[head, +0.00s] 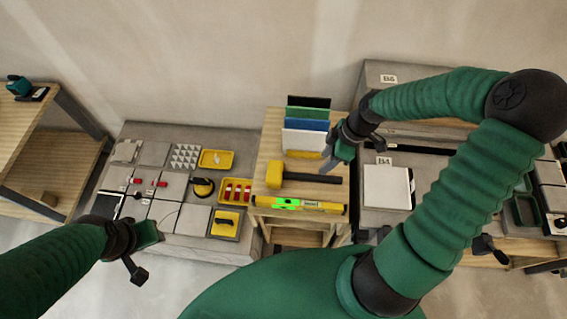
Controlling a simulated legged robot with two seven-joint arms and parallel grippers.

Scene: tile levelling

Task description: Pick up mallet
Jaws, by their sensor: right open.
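The mallet (303,176) lies on the small wooden table (262,160) in the middle of the head view. Its yellow head (275,174) is at the left and its dark handle points right. My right gripper (328,163) is open, just above the handle near its right part, with its fingers pointing down and left. I cannot tell whether a finger touches the handle. My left gripper (142,258) is at the lower left, over the floor, away from the mallet. Its finger opening is not clear.
A yellow spirit level (298,204) lies in front of the mallet. Coloured boards (307,125) stand upright behind it. A grey platform (190,245) with tiles and yellow trays (216,159) is at the left. A white tile (387,188) lies at the right.

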